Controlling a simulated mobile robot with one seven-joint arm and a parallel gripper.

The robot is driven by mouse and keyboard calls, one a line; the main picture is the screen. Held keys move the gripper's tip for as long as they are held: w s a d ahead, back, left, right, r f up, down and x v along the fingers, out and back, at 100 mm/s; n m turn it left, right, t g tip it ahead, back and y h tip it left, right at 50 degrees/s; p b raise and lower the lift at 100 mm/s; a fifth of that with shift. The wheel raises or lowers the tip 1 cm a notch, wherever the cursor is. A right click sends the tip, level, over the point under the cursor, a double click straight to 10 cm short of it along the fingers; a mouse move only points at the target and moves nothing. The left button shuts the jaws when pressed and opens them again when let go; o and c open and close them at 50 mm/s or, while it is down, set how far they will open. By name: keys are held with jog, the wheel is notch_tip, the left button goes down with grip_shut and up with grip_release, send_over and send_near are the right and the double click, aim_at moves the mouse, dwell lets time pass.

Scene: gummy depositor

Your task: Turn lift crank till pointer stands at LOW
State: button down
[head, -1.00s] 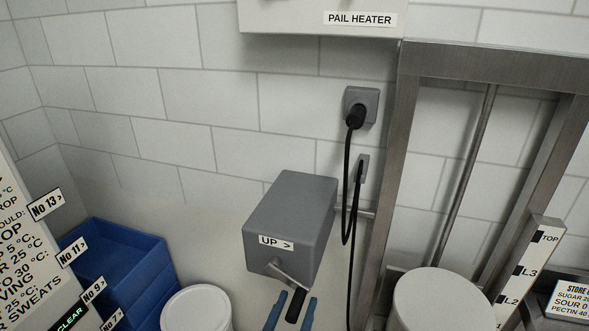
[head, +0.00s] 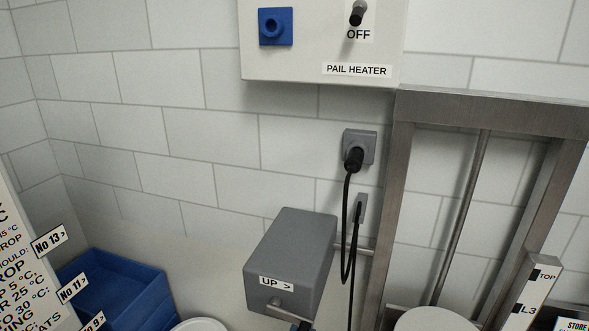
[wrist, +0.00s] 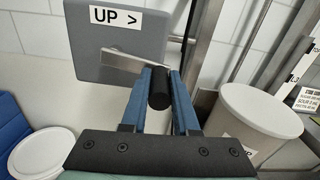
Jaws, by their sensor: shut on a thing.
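The grey lift crank box (head: 290,262), marked "UP >", hangs at the lower middle of the head view. It also shows in the wrist view (wrist: 120,55). Its metal crank arm (wrist: 135,62) runs rightward and a little down from the hub to a black handle (wrist: 158,90). My gripper (wrist: 163,85) is shut on this handle, with a blue finger on each side. In the head view the handle and fingers are mostly cut off at the bottom edge. The level scale (head: 533,290) shows TOP and L3; LOW is out of view, and I cannot make out the pointer.
The steel lift frame (head: 400,180) stands right of the box, with a white lidded pail (wrist: 262,112) inside it. Black cables (head: 346,220) hang between box and frame. The pail heater panel (head: 300,50) is above. Blue bins (head: 115,285) and another white lid (wrist: 42,153) are left.

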jog(key=shift+r, duration=0.35)
jog(key=shift+r, duration=0.1)
